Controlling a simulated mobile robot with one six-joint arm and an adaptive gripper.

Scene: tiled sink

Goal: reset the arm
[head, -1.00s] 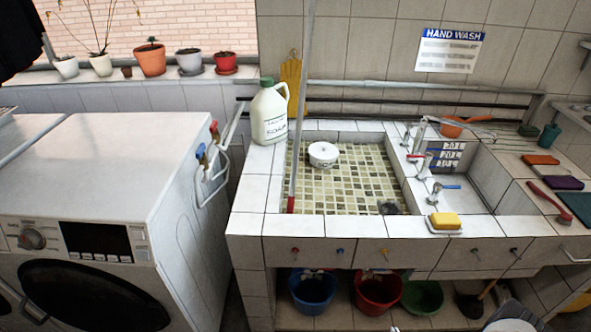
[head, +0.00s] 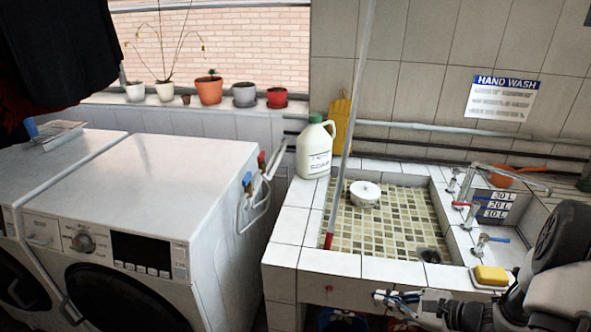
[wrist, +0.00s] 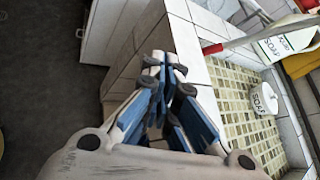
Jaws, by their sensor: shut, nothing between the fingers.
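My gripper (head: 398,300) is at the lower right of the head view, in front of the sink's front edge, with my arm coming in from the right. In the wrist view my gripper (wrist: 160,82) has its blue-padded fingers together, with nothing between them. The tiled sink (head: 350,264) lies behind it in the head view, and its tiled front also shows beside the fingers in the wrist view (wrist: 200,70).
A soap jug (head: 315,148) stands on the sink's back left corner. A white round tub (head: 365,193) sits in the basin, and a red-tipped pole (head: 347,140) leans there. A yellow sponge (head: 490,276) is on the right rim. A washing machine (head: 190,165) stands left.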

